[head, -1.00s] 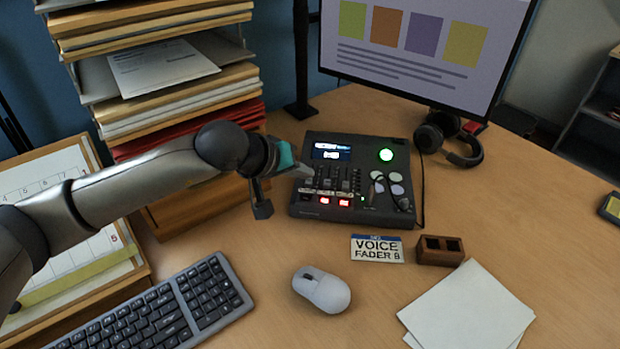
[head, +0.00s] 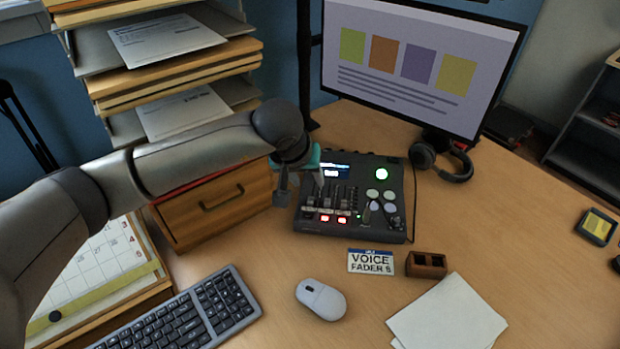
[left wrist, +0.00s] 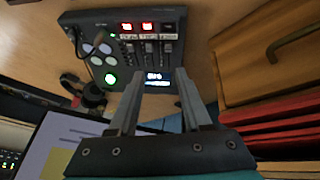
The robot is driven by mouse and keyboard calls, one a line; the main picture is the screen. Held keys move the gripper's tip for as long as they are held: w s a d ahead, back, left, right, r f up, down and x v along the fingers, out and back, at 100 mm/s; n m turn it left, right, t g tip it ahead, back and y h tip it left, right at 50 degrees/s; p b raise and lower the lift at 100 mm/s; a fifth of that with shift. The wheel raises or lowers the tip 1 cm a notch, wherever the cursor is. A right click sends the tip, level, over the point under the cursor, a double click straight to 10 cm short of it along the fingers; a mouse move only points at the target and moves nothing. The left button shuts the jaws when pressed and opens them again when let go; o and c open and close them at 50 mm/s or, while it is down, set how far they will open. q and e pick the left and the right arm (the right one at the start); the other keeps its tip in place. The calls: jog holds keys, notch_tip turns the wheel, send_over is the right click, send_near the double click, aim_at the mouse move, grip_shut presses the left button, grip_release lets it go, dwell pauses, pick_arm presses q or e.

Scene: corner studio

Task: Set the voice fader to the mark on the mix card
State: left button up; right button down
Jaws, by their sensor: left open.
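The dark mixer console (head: 396,222) sits on the desk, with a small lit display, a green light, two red lights and a row of faders (head: 328,203). Which fader is the voice one is too small to read. The mix card (head: 371,262) lies in front of it, reading "VOICE FADER" and a blurred figure. My left gripper (head: 300,186) is open and empty over the console's left edge, one finger partly in front of the display. In the left wrist view the open fingers (left wrist: 157,90) point at the console (left wrist: 75,20), apart from the faders (left wrist: 150,48). My right gripper is not in view.
A brown two-hole block (head: 426,265) and white papers (head: 447,312) lie right of the card. A mouse (head: 321,299) and keyboard (head: 180,318) are in front. A wooden drawer (head: 215,205) under stacked trays stands close left. A monitor (head: 415,60) and headphones (head: 447,160) are behind.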

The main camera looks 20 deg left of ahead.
pick_arm(q)
notch_tip(320, 180, up, 3)
jog(key=y+p, duration=0.1)
jog(key=p, duration=0.1)
jog(key=b, duration=0.3)
send_near(311, 199)
jog(key=shift+m+g, duration=0.3)
jog(key=x, duration=0.8)
jog(key=shift+w+r, duration=0.1)
jog(key=shift+w, duration=0.1)
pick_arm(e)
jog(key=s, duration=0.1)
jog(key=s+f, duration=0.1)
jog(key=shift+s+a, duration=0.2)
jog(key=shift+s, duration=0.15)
pick_arm(q)
grip_shut()
